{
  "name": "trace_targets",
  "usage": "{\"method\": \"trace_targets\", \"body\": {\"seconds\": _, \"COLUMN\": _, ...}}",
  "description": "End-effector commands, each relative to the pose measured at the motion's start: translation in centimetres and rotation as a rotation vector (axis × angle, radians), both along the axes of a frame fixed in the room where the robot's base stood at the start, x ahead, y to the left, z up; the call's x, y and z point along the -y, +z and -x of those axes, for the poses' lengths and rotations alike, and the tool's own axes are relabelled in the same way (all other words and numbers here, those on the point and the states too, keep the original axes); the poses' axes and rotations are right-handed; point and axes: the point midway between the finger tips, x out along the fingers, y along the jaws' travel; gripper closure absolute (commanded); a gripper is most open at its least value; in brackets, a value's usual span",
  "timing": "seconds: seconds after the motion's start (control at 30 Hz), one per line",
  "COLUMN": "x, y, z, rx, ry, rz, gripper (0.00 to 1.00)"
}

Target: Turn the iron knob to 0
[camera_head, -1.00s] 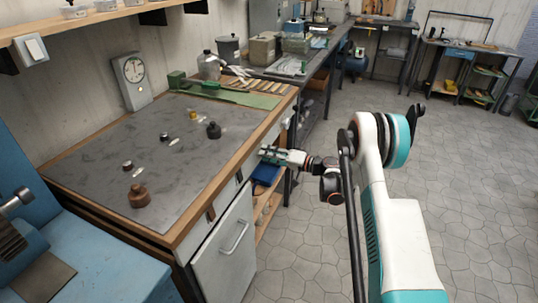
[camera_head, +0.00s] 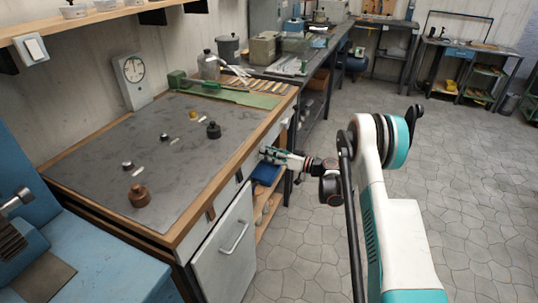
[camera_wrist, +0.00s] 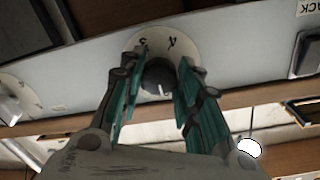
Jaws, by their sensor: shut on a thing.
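A dark round knob (camera_wrist: 157,76) with a white pointer line sits on a pale round dial plate (camera_wrist: 168,40) on the front panel. The line points toward the bottom of the wrist picture. A few dial marks show at the plate's upper part; the rest is hidden. My gripper (camera_wrist: 157,82) has a teal finger on each side of the knob and is shut on it. In the head view my gripper (camera_head: 268,153) is at the bench's right front edge, and the knob is hidden there.
A second dial with a pale knob (camera_wrist: 12,110) is at the left of the wrist view, and a black switch (camera_wrist: 306,52) is at the right. The bench top (camera_head: 110,160) holds small jars. A cabinet door with a handle (camera_head: 235,237) is below; open floor lies right.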

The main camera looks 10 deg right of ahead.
Motion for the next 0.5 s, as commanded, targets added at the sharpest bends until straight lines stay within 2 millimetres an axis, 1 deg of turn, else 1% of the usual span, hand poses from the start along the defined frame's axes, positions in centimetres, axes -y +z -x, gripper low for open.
{"method": "trace_targets", "body": {"seconds": 0.4, "x": -0.04, "y": -0.16, "z": 0.07, "rx": 0.005, "ry": 0.001, "rz": 0.008, "gripper": 0.93}}
{"method": "trace_targets", "body": {"seconds": 0.43, "x": -0.03, "y": -0.16, "z": 0.08, "rx": 0.005, "ry": 0.001, "rz": 0.008, "gripper": 0.67}}
{"method": "trace_targets", "body": {"seconds": 0.47, "x": -0.03, "y": -0.16, "z": 0.08, "rx": 0.005, "ry": 0.001, "rz": 0.007, "gripper": 0.60}}
{"method": "trace_targets", "body": {"seconds": 0.5, "x": -0.03, "y": -0.14, "z": 0.06, "rx": 0.005, "ry": 0.001, "rz": 0.007, "gripper": 0.51}}
